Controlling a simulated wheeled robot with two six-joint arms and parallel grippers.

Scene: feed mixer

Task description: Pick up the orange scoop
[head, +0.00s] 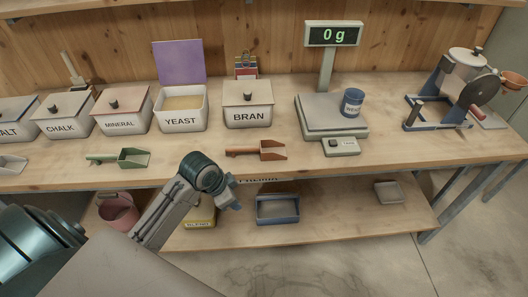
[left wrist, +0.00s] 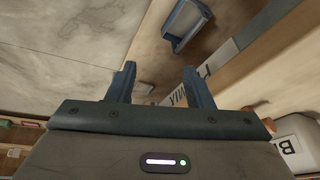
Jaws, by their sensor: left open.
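The orange scoop (head: 262,150) lies on the bench top near its front edge, below the white BRAN bin (head: 248,108), with its handle to the left. My left gripper (head: 234,196) is in front of the bench, below and to the left of the scoop and apart from it. In the left wrist view its two blue fingers (left wrist: 160,82) are spread with nothing between them. A small reddish-brown patch at that view's right edge may be part of the scoop, mostly hidden behind the gripper body. My right gripper is not in view.
A green scoop (head: 122,157) lies to the left. A hand-cranked machine (head: 462,80) stands at right. The lower shelf holds a blue tray (head: 277,218). The open YEAST bin (head: 181,112) stands behind.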

